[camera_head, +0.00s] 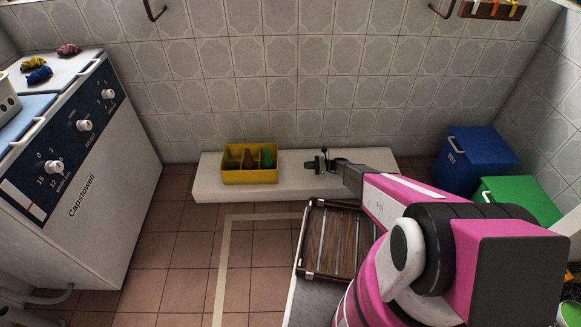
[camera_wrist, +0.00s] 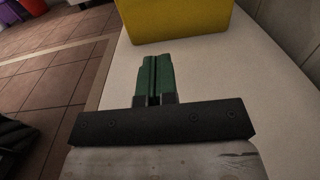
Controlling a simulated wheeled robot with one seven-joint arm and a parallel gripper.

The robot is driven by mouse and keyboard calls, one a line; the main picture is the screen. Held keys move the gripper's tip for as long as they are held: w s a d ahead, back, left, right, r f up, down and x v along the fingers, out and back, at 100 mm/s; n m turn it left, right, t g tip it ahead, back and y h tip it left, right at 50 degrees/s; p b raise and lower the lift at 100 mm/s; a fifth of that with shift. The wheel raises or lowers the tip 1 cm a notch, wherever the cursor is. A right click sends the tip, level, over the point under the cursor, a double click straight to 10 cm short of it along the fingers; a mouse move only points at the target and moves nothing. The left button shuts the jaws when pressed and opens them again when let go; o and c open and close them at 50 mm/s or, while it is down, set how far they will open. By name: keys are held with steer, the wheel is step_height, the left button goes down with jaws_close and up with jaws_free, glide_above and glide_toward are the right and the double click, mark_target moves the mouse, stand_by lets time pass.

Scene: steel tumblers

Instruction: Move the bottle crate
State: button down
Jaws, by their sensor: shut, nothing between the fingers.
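The yellow bottle crate (camera_head: 249,177) stands upright on a low white ledge (camera_head: 300,181) by the tiled wall. It is divided into compartments and holds a few bottles, with brown (camera_head: 250,160) and green (camera_head: 266,160) ones showing. My gripper (camera_head: 309,164) is to the right of the crate, low over the ledge and apart from it. In the wrist view its green fingers (camera_wrist: 153,78) are together with nothing between them. The crate's yellow side (camera_wrist: 180,18) shows ahead of the fingertips there; its top is out of that view.
A wooden slatted rack (camera_head: 333,240) is in front of the ledge, under my arm. A blue bin (camera_head: 478,160) and a green bin (camera_head: 520,200) stand at the right. A white washing machine (camera_head: 85,180) stands at the left. The tiled floor between is clear.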

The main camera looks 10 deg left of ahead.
steer(key=x, duration=1.4)
steer(key=x, duration=1.6)
steer(key=shift+d, duration=0.1)
steer(key=v, duration=1.4)
steer(key=s+d+r+n+t+h, duration=0.1)
steer(key=s+d+r+n+h, duration=0.4)
steer(key=d+r, duration=0.8)
steer(key=s+d+r+n+t+h, duration=0.1)
steer(key=s+d+r+n+h, duration=0.4)
steer(key=s+d+r, duration=0.4)
steer(key=s+d+r+n+t+h, duration=0.1)
steer(key=s+d+r+n+h, duration=0.4)
steer(key=d+r, duration=1.3)
steer(key=s+d+h, duration=0.2)
steer(key=s+d, duration=0.1)
steer(key=d, duration=0.2)
steer(key=shift+d+r+n+t+h, duration=0.25)
steer(key=shift+d+n+t+h, duration=0.05)
steer(key=shift+d+t, duration=0.1)
